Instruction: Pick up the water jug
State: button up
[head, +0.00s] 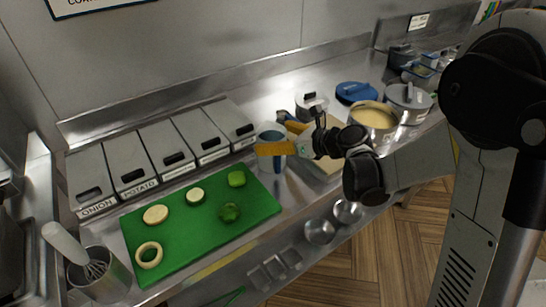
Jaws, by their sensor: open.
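The water jug (270,135) is a grey-blue cup-like vessel with a blue handle. It stands upright on the steel counter, just behind the right end of the green cutting board. My gripper (290,148) reaches in from the right at the jug's height and is open. A flat orange piece (272,149) at its end lies across the front of the jug and hides part of it. I cannot tell whether the gripper touches the jug.
The green board (180,245) holds cut vegetables. Lidded bins (165,150) line the wall. A whisk stands in a metal container (105,275) at front left. A pot of yellowish food (373,118), a lidded pot (408,100) and a blue lid (356,92) stand right.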

jog(key=shift+r, duration=0.1)
jog(key=c, duration=1.5)
jog(key=shift+o, duration=0.2)
